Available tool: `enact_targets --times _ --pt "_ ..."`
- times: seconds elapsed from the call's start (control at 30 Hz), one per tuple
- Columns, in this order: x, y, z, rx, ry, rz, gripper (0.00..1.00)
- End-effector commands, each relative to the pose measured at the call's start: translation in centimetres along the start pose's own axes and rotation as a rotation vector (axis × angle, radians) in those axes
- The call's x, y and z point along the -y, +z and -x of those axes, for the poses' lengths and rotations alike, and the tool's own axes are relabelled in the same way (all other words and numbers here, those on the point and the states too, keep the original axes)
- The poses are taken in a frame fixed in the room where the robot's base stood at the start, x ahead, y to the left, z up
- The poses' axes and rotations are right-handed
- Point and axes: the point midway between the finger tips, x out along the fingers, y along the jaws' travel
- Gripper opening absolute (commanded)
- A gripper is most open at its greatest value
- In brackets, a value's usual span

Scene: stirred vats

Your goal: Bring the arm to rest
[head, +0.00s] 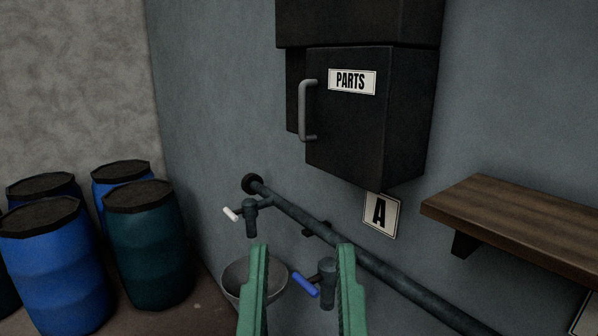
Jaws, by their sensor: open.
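My gripper (302,254) shows at the bottom middle of the head view, with two green fingers pointing up and apart. It is open, and nothing is seen held between the fingers. A valve with a blue handle (306,285) shows between the fingers, on the pipe (365,260) along the wall. I cannot tell how far the fingers are from it. The rest of my arm is out of view.
A black cabinet labelled PARTS (350,125) hangs above, with a grey handle (308,110). A white-handled valve (232,214) is at the left, above a bowl (236,277). A wooden shelf (525,215) juts out at right. Several barrels (150,245) stand at left.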

Motion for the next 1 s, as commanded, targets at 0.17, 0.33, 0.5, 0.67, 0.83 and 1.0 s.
enact_targets --times 0.17,0.33,0.5,0.67,0.83,1.0 --pt "0.2 -10.3 -7.3 0.004 -0.004 -0.011 0.41" --pt "0.3 -14.5 -10.3 0.007 -0.007 -0.018 0.41" --pt "0.3 -15.5 -11.1 0.008 -0.008 -0.020 0.41" --pt "0.3 -15.2 -10.9 0.008 -0.008 -0.021 0.41" --pt "0.3 -15.2 -10.9 0.008 -0.008 -0.021 0.41" --pt "0.3 -15.2 -10.9 0.008 -0.008 -0.021 0.41"
